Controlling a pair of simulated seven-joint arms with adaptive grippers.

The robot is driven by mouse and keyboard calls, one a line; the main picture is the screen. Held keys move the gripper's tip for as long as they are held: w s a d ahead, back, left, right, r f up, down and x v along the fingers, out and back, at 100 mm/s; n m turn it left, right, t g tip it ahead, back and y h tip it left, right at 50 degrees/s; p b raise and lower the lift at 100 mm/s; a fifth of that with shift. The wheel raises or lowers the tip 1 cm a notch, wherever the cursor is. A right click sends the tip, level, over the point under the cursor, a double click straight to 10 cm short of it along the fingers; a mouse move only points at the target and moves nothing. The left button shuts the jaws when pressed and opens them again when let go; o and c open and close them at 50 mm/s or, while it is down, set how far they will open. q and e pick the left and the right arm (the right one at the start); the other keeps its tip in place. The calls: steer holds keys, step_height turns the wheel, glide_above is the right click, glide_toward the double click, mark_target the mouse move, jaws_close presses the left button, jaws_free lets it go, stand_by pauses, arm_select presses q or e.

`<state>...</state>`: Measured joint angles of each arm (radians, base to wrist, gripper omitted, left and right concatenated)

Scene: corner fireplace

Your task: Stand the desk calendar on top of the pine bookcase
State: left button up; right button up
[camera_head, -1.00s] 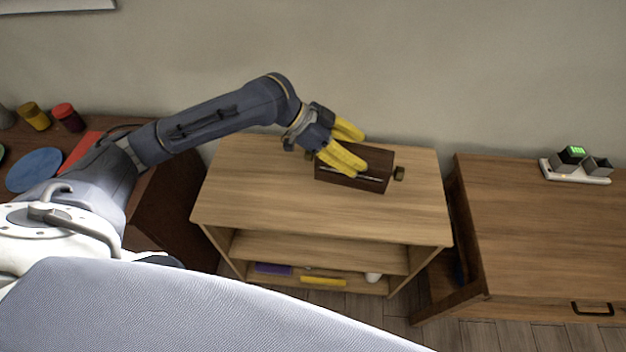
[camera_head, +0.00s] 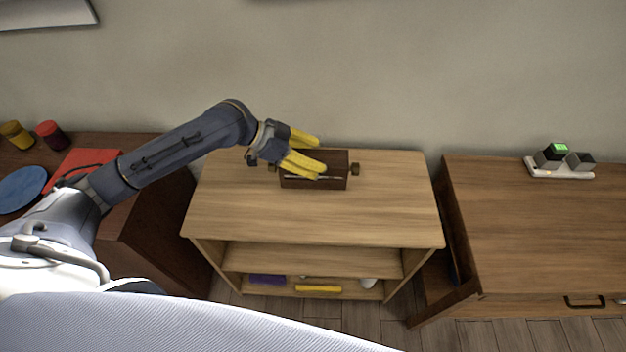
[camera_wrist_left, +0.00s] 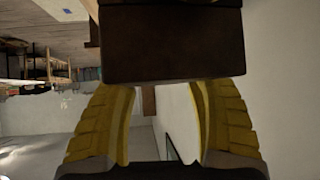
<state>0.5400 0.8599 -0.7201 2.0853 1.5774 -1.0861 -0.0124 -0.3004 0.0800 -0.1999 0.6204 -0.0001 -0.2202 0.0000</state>
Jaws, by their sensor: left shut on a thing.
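The desk calendar (camera_head: 335,168) is a dark brown wooden block with a knob at each end and a pale slit along its front. It is upright over the back middle of the pine bookcase (camera_head: 310,215); I cannot tell whether its base touches the top. My left gripper (camera_head: 321,157) is shut on it, with yellow fingers reaching from the left and covering part of it. In the left wrist view the calendar's dark face (camera_wrist_left: 170,45) fills the top middle, between and beyond the fingertips. My right gripper is not in view.
The rest of the bookcase top is clear. A dark desk on the left holds a red book (camera_head: 88,165), a blue disc (camera_head: 22,190) and jars (camera_head: 52,135). A brown cabinet (camera_head: 530,230) stands at right with a white power strip (camera_head: 560,172). The wall is close behind.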

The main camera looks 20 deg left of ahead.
mark_target(313, 181)
arm_select(q)
steer(key=shift+f, duration=4.8)
steer(key=shift+f, duration=0.15)
steer(key=o, duration=1.5)
steer(key=shift+r, duration=0.2)
steer(key=v, duration=1.2)
